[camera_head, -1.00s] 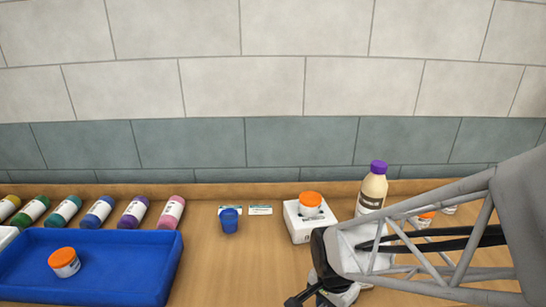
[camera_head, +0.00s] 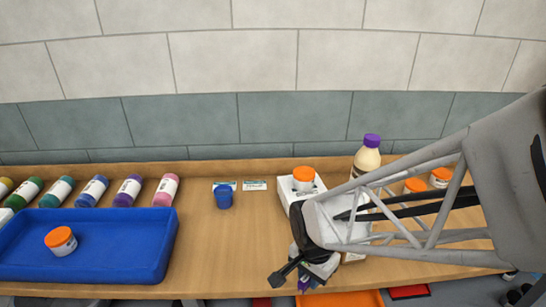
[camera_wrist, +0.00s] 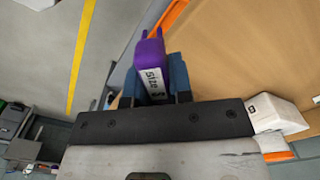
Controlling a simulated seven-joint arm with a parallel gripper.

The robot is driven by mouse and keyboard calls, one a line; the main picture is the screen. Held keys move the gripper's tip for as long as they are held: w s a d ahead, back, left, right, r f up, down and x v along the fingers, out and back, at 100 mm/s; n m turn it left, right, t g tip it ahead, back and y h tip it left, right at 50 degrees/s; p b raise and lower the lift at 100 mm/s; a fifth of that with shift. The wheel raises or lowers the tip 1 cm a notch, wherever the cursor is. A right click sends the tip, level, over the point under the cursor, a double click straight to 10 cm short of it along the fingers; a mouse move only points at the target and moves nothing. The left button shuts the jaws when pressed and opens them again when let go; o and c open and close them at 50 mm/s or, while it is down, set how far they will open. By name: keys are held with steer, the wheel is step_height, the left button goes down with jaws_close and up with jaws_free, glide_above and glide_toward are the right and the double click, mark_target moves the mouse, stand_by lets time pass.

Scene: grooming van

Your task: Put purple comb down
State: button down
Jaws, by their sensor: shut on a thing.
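The purple comb (camera_wrist: 150,52), with a white "Size S" label, is between the fingers of my gripper (camera_wrist: 155,84) in the wrist view. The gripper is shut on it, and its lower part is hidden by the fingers. In the head view my gripper (camera_head: 296,274) is at the front edge of the wooden counter (camera_head: 220,260), right of the blue tray. A small purple patch of the comb (camera_head: 304,284) shows below it. In the wrist view the comb's visible end is over the grey floor, beside the counter edge.
A blue tray (camera_head: 160,254) holds an orange-lidded jar (camera_head: 61,240). A blue cup (camera_head: 223,197) and small cards (camera_head: 255,185) stand behind a clear counter area. A white box with an orange-lidded jar (camera_head: 303,178) and a purple-capped bottle (camera_head: 367,158) are near my arm. An orange bin (camera_head: 345,299) is below the counter.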

glide_above(290, 239)
steer(key=s, duration=0.2)
steer(key=shift+s+a+f, duration=0.15)
steer(key=shift+f, duration=0.55)
steer(key=shift+f, duration=1.75)
steer(key=shift+f, duration=0.2)
steer(key=c, duration=1)
jaws_free()
step_height(290, 239, up, 12)
steer(key=shift+r, duration=0.2)
